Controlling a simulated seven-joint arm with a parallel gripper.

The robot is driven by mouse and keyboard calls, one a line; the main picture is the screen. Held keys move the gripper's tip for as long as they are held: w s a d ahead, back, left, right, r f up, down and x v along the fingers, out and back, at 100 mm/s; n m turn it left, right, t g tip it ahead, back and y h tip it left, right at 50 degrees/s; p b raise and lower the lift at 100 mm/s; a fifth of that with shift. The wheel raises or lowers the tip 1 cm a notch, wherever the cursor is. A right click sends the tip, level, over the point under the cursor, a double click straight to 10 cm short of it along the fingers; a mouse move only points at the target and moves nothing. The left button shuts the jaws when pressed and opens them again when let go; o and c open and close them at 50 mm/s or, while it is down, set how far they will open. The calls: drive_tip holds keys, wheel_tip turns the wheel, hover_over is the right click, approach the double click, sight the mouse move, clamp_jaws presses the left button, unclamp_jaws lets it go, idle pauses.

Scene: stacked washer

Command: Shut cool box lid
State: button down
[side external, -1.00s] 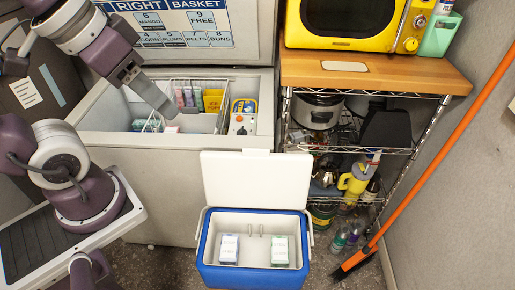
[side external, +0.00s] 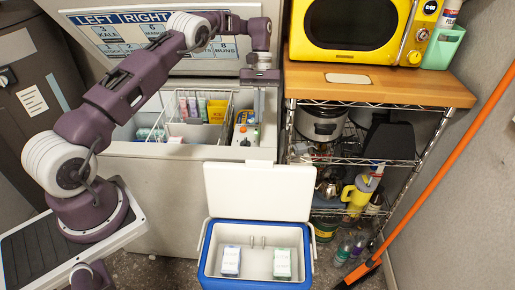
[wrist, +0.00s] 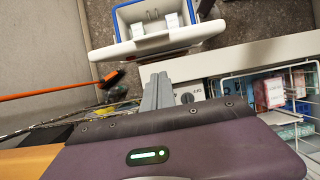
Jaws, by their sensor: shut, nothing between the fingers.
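The blue cool box (side external: 208,262) stands on the floor in front of the freezer, with two small cartons inside. Its white lid (side external: 259,192) is open, standing up at the rear of the box. In the wrist view the lid (wrist: 158,45) shows edge-on, with the box (wrist: 118,22) beyond it. My gripper (side external: 256,132) is over the right end of the freezer, behind and above the lid and apart from it. In the wrist view its fingers (wrist: 158,92) are together and empty.
The open chest freezer (side external: 180,160) holds a wire basket with packages. A wire shelf with a wooden top (side external: 390,86) stands on the right, carrying a yellow microwave (side external: 350,25). An orange-handled broom (side external: 440,170) leans at the right wall. Some floor is clear beside the box.

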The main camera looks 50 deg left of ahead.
drive_tip(key=x, duration=0.9)
drive_tip(key=shift+s+d, duration=0.1)
drive_tip(key=shift+s+d+r, duration=0.25)
drive_tip(key=shift+s+d, duration=0.4)
drive_tip(key=shift+s+d+r, duration=0.25)
drive_tip(key=shift+s+d, duration=0.35)
drive_tip(key=shift+d, duration=0.05)
drive_tip(key=shift+s+d, duration=0.1)
